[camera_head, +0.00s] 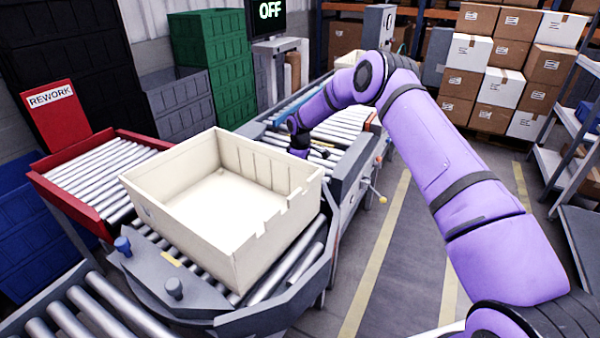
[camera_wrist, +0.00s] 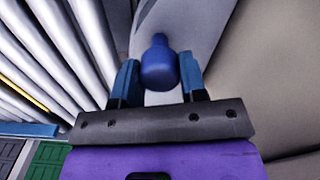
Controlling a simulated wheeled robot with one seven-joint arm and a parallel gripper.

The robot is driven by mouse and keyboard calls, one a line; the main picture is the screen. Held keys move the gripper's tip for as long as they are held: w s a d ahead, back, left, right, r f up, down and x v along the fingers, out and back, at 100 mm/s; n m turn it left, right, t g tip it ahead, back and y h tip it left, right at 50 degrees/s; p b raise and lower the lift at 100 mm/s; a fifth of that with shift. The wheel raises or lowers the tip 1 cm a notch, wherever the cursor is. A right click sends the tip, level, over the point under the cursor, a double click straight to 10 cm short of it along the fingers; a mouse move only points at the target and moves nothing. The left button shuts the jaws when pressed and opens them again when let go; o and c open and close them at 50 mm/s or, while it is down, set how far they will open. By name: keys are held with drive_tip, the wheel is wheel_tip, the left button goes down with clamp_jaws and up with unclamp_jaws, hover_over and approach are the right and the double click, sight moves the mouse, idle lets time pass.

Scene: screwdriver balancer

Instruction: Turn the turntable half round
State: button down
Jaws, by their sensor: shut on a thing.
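The turntable (camera_head: 255,322) is a grey, angular platform with rollers, at lower centre in the head view. A cream, empty-looking tote (camera_head: 190,238) sits on it. A blue knob (camera_head: 123,246) and a grey knob (camera_head: 174,288) stand upright on its near left edge. My gripper (camera_head: 300,151) is beyond the tote's far corner, its fingers partly hidden. In the wrist view my gripper (camera_wrist: 160,72) has its two blue fingers on either side of another blue knob (camera_wrist: 158,65) and is shut on it. That knob is hidden in the head view.
A red-framed roller lane (camera_head: 95,190) marked REWORK meets the turntable at left. Another roller conveyor (camera_head: 345,130) leads away behind it. A lever with a yellow knob (camera_head: 381,199) sticks out at right. The striped aisle (camera_head: 415,270) is clear.

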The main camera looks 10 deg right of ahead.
drive_tip(key=shift+w+a+n, duration=0.2)
drive_tip(key=shift+w, duration=0.3)
drive_tip(key=shift+w+a+n, duration=0.2)
drive_tip(key=shift+w, duration=0.3)
drive_tip(key=c, duration=0.7)
unclamp_jaws()
drive_tip(key=shift+o, duration=0.2)
drive_tip(key=shift+r, duration=0.1)
wheel_tip(320, 180, up, 11)
drive_tip(key=shift+f, duration=0.2)
